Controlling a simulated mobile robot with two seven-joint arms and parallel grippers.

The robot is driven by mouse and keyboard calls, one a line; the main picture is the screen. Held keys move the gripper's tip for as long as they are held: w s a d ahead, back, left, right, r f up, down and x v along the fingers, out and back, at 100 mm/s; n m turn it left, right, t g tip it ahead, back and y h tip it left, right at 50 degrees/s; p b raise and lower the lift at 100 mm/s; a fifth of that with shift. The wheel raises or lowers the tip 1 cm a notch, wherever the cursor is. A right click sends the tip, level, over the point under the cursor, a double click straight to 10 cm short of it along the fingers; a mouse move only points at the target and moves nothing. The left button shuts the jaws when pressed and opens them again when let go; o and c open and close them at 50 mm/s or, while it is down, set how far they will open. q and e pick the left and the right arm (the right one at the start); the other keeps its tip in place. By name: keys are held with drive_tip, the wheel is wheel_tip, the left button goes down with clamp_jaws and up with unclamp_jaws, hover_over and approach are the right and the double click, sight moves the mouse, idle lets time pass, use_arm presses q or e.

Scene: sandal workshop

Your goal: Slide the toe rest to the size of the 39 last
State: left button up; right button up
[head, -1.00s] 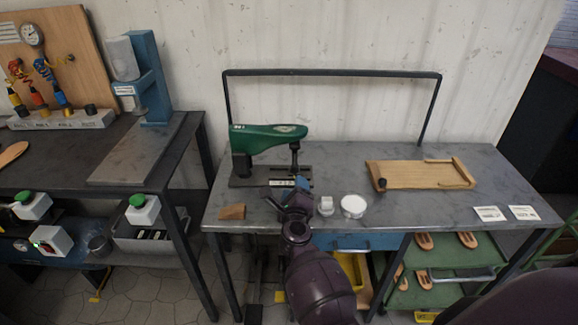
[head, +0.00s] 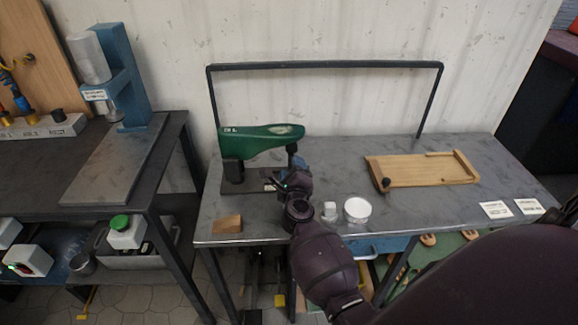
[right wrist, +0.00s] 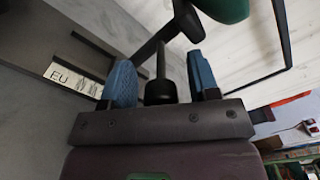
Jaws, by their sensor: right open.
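The green last (head: 262,139) sits on a black stand on the grey workbench, its toe pointing right. It shows partly at the top of the right wrist view (right wrist: 222,8). The toe rest (head: 292,150) is a black upright under the toe end, its lower part hidden behind my gripper in the head view. My right gripper (head: 284,180) is open beside the stand's base. In the right wrist view its blue fingers (right wrist: 161,82) stand either side of the dark toe rest post (right wrist: 160,90); contact cannot be told. A white "EU" scale label (right wrist: 72,78) lies left of them.
A wooden block (head: 227,224), a small white item (head: 329,210) and a round white tub (head: 357,209) stand near the bench's front. A wooden tray (head: 430,170) and two white cards (head: 495,209) lie to the right. A dark rail (head: 325,65) rises behind.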

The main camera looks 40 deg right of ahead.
drive_tip(key=shift+s, duration=0.1)
clamp_jaws()
drive_tip(key=shift+w+a+r, duration=0.1)
drive_tip(key=shift+w+a, duration=0.35)
drive_tip(key=shift+a, duration=0.25)
drive_tip(key=shift+w+a, duration=0.4)
drive_tip(key=shift+a, duration=0.25)
unclamp_jaws()
drive_tip(key=shift+s, duration=0.15)
